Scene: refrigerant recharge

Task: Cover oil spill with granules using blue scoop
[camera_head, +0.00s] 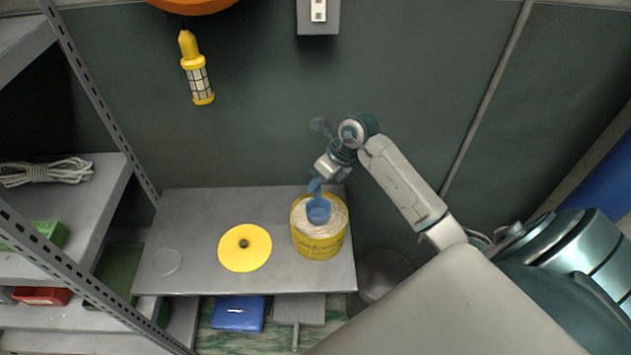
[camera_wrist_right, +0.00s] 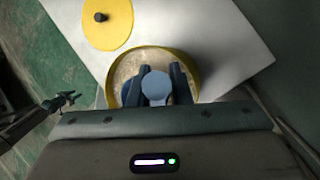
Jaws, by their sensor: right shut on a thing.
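A yellow tub (camera_head: 319,246) of pale granules (camera_head: 337,216) stands at the right end of the grey metal shelf top. The blue scoop (camera_head: 318,210) is at the tub's mouth, over the granules. My right gripper (camera_head: 318,182) is shut on the scoop's handle, above the tub. In the right wrist view the two fingers (camera_wrist_right: 158,84) are on either side of the blue scoop (camera_wrist_right: 156,88), with the yellow tub rim (camera_wrist_right: 195,68) around them. I cannot tell how deep the scoop is in the granules. No oil spill can be made out.
A round yellow lid (camera_head: 246,256) with a dark knob lies left of the tub on the shelf top (camera_head: 200,215). A clear disc (camera_head: 167,262) lies further left. A perforated shelf post (camera_head: 90,85) stands at left. A blue box (camera_head: 238,314) and a grey dustpan-like item (camera_head: 299,311) are below.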

